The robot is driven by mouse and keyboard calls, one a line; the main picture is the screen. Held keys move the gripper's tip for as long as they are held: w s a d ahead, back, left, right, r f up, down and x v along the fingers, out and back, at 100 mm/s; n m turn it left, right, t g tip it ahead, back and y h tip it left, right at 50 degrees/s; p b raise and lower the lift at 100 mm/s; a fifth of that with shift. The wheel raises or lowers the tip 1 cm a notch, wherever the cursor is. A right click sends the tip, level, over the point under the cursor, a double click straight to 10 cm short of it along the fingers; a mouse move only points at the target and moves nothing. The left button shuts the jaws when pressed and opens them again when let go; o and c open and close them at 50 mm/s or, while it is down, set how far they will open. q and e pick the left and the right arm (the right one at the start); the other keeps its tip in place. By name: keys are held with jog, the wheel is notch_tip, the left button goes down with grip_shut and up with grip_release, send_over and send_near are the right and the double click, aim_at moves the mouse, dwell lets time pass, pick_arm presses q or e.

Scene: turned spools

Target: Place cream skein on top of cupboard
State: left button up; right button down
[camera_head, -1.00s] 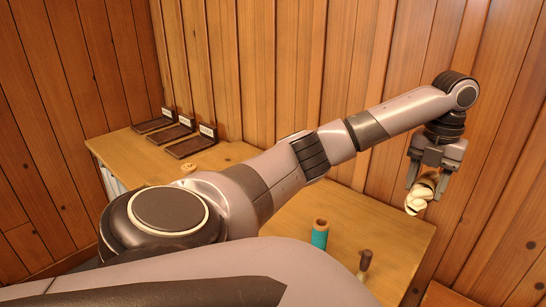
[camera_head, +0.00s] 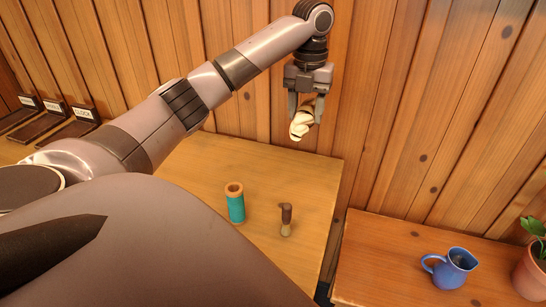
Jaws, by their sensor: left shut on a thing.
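The cream skein (camera_head: 301,121) hangs between the fingers of my left gripper (camera_head: 306,105), which is shut on it. The gripper points down and holds the skein in the air, near the right end of the wooden table (camera_head: 290,165) and in front of the plank wall. At the lower right is a lower wooden top (camera_head: 385,262), which may be the cupboard; its front is not in view. My right gripper does not show.
Labelled dark trays (camera_head: 70,130) lie at the left. A blue jug (camera_head: 450,268) and a potted plant (camera_head: 530,270) stand on the lower top, whose left part is clear.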

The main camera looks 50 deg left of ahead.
pick_arm(q)
notch_tip(320, 180, down, 19)
jog(key=shift+f, duration=0.15)
jog(key=shift+f, duration=0.1)
dwell(0.4)
jog(key=o, duration=1)
jog(key=shift+o, duration=0.2)
notch_tip(320, 180, up, 12)
